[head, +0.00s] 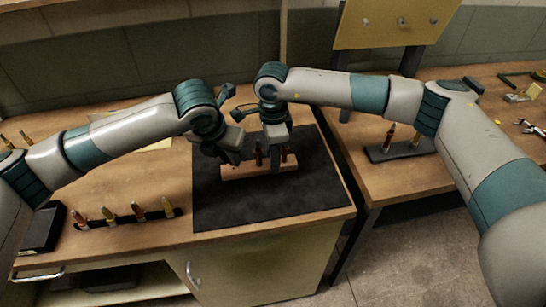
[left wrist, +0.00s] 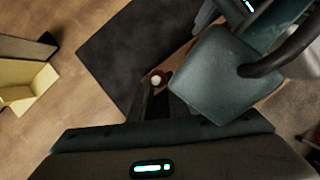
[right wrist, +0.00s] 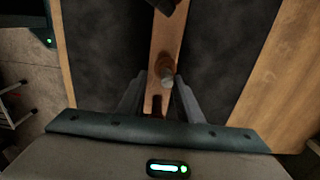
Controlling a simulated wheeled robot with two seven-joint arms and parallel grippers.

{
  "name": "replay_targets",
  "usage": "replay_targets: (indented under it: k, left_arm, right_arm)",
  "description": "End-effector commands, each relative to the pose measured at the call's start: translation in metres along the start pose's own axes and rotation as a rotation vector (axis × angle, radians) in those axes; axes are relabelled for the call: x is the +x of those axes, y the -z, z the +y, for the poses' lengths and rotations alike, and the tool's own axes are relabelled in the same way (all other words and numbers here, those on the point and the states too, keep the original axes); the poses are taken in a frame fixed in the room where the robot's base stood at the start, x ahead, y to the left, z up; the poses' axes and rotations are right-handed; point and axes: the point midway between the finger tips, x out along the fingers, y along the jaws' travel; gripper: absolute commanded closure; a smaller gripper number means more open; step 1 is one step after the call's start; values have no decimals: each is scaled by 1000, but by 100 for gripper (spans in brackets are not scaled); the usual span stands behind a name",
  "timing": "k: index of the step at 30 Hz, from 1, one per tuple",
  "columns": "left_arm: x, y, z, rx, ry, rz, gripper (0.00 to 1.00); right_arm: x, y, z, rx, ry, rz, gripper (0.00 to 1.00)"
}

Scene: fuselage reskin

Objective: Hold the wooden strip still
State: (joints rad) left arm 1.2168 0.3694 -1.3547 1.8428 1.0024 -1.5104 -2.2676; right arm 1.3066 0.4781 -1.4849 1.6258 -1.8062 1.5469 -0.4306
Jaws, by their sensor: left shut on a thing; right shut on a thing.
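The wooden strip (head: 262,171) lies across the dark mat in the head view. In the left wrist view only a small brown part of the strip, with a pale round pin top (left wrist: 156,79), shows past my fingers. My right gripper (right wrist: 158,102) is shut on the strip's right end, one finger along each side.
The black mat (head: 320,190) covers the right part of the wooden table (head: 130,235). Several pin-like tools (head: 139,211) stand in a row at left. A second table (head: 395,180) on the right carries a dark tool holder (head: 405,151). A gap separates the tables.

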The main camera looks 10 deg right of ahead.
Motion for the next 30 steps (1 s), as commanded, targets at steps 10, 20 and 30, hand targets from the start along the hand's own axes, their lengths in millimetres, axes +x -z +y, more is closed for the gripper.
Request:
replay_targets:
  k: [10, 20, 30]
  left_arm:
    - [-17, -7, 0, 0, 0, -2, 100]
    - [-28, -10, 0, 0, 0, 0, 100]
    - [-28, -10, 0, 0, 0, 0, 100]
  right_arm:
    - [0, 0, 0, 0, 1, 0, 92]
    - [0, 0, 0, 0, 1, 0, 92]
    - [0, 0, 0, 0, 1, 0, 46]
